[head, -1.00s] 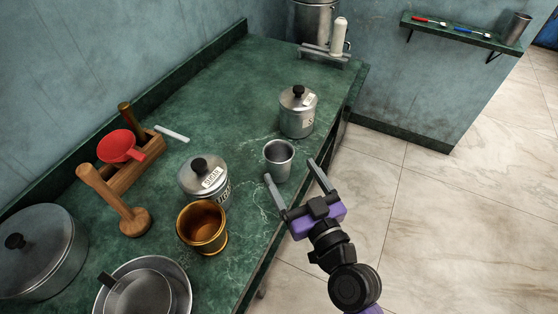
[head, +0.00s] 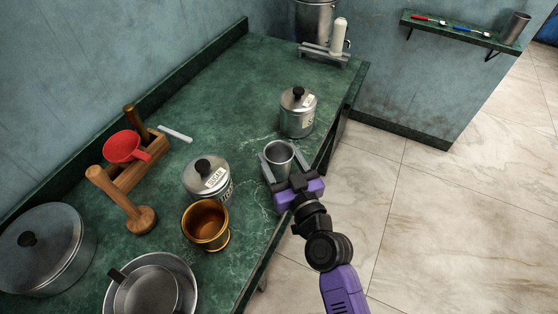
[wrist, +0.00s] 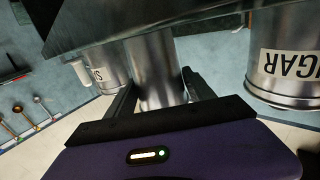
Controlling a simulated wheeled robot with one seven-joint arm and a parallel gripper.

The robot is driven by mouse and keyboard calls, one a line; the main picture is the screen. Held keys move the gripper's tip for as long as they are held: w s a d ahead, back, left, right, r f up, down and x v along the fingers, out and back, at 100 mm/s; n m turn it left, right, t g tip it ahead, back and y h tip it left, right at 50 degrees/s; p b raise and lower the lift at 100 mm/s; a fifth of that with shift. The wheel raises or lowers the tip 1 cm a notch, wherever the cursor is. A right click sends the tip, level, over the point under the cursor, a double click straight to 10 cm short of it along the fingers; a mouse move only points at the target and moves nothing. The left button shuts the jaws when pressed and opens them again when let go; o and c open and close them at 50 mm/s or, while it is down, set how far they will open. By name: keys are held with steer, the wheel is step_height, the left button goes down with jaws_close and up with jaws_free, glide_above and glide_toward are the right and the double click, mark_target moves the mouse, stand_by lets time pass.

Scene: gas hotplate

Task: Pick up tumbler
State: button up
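The tumbler (head: 279,155) is a plain metal cup standing upright on the green counter near its right edge. It also shows in the wrist view (wrist: 155,70), between the two fingers. My gripper (head: 281,161) is open, with one finger on each side of the tumbler. In the wrist view a small gap seems to show beside the tumbler; I cannot tell whether either finger touches it. The tumbler's lower part is partly hidden by my gripper in the head view.
A sugar canister (head: 208,179) and a copper-coloured cup (head: 206,224) stand left of the tumbler. Another lidded canister (head: 298,112) stands behind it. A red funnel (head: 123,147) and pans are further left.

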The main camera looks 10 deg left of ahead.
steer(key=c, duration=0.9)
steer(key=shift+r, duration=0.1)
